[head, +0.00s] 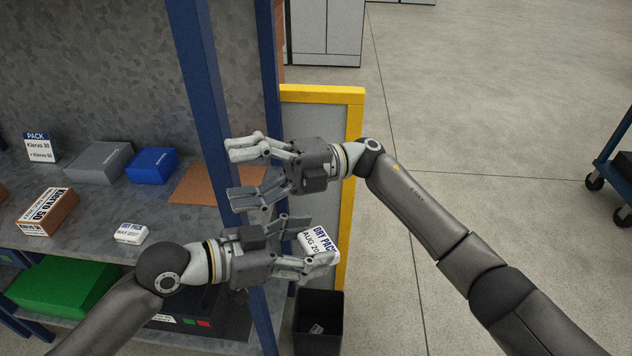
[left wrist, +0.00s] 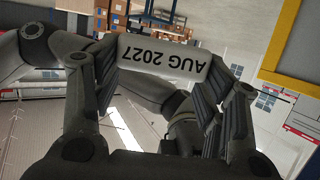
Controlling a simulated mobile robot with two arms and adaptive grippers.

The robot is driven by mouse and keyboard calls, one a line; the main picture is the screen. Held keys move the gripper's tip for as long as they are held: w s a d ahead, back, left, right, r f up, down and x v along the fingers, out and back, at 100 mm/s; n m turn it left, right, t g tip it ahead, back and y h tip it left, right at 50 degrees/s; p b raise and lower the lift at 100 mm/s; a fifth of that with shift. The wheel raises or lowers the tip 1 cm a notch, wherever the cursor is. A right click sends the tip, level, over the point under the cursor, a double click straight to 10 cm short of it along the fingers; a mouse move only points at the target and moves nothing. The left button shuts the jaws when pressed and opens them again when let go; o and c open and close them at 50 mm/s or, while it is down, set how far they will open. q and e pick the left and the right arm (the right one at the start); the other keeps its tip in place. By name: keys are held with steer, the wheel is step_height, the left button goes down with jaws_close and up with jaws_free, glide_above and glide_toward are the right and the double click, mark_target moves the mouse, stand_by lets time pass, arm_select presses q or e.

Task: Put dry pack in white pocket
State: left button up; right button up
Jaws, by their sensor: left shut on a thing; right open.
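My left gripper (head: 312,242) is shut on a white dry pack (head: 319,245) with blue "DRY PACK" lettering. It holds the pack tilted in the air, above and in front of a black bin. In the left wrist view, the pack (left wrist: 165,58) sits between both fingers with "AUG 2027" upside down. Another small dry pack (head: 131,233) lies on the shelf. I cannot make out a white pocket in these views.
The grey shelf (head: 95,215) holds a Kiervo 50 box (head: 48,212), a grey box (head: 98,162), a blue box (head: 153,165) and a brown mat (head: 190,184). A blue post (head: 205,90) and yellow-framed panel (head: 355,125) stand close by. The black bin (head: 318,340) is below.

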steer(key=s+d+n+h, duration=0.2)
steer(key=s+n+h, duration=0.6)
steer(key=s+h, duration=0.65)
arm_select(q)
steer(key=shift+d, duration=0.1)
arm_select(e)
steer(key=m+t+h, duration=0.4)
steer(key=m+t, duration=0.3)
steer(key=t, duration=0.1)
glide_toward(316, 242)
steer(key=shift+y, duration=0.25)
steer(key=f, duration=0.9)
steer(key=shift+s+d, duration=0.2)
steer(key=shift+d, duration=0.05)
steer(key=c, duration=1.1)
arm_select(q)
steer(key=o, duration=1.1)
